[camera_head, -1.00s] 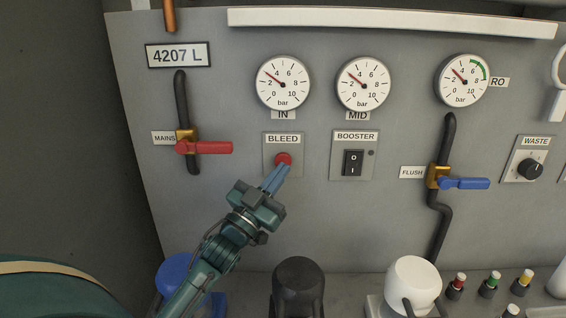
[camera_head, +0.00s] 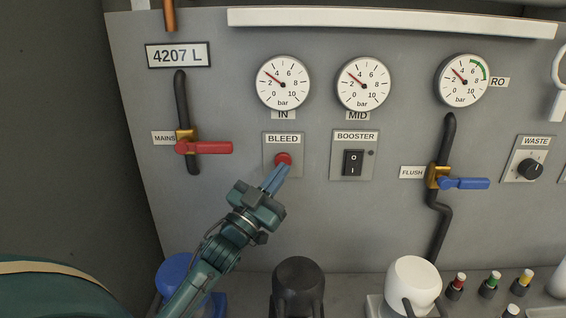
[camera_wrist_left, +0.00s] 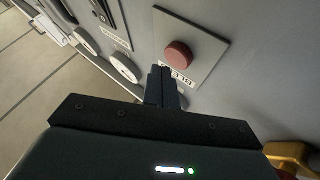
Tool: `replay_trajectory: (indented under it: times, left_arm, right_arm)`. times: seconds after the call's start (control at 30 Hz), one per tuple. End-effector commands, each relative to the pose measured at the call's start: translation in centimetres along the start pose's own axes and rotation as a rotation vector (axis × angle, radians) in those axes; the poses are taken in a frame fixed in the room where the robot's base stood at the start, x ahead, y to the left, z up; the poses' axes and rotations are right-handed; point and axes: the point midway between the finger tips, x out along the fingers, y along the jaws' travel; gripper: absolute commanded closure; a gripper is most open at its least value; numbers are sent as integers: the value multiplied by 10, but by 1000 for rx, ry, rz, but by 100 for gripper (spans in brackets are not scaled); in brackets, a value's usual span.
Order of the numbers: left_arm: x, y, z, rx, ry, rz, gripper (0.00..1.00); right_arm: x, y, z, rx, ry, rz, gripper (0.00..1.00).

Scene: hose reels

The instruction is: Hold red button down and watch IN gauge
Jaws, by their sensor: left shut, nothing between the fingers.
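The red button (camera_head: 283,158) sits on a grey plate labelled BLEED. My left gripper (camera_head: 283,170) is shut and empty, its fingertips at the button's lower edge in the head view. In the left wrist view the button (camera_wrist_left: 179,55) stands out from its plate, and the fingertips (camera_wrist_left: 161,72) overlap the label beside it. I cannot tell whether they touch the button. The IN gauge (camera_head: 283,83) is above the plate, unobstructed. Its red needle points up and left, between 2 and 4 bar. My right gripper is not in view.
The BOOSTER switch (camera_head: 353,162) is right of the button. The red MAINS lever (camera_head: 208,147) is to the left, the blue FLUSH lever (camera_head: 465,184) to the right. The MID gauge (camera_head: 363,83) is beside the IN gauge. Black (camera_head: 298,282) and white (camera_head: 413,280) objects stand below.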

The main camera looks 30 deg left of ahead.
Motion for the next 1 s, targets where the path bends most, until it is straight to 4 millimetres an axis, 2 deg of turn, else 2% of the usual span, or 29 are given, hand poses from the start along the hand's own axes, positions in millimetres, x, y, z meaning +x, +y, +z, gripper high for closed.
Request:
replay_trajectory:
  times: [0.4, 1.0]
  left_arm:
    - [6, -4, 4, 1, 0, 0, 100]
    - [9, -6, 6, 0, 1, 0, 100]
  right_arm:
    - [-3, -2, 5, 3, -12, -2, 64]
    - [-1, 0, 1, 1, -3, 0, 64]
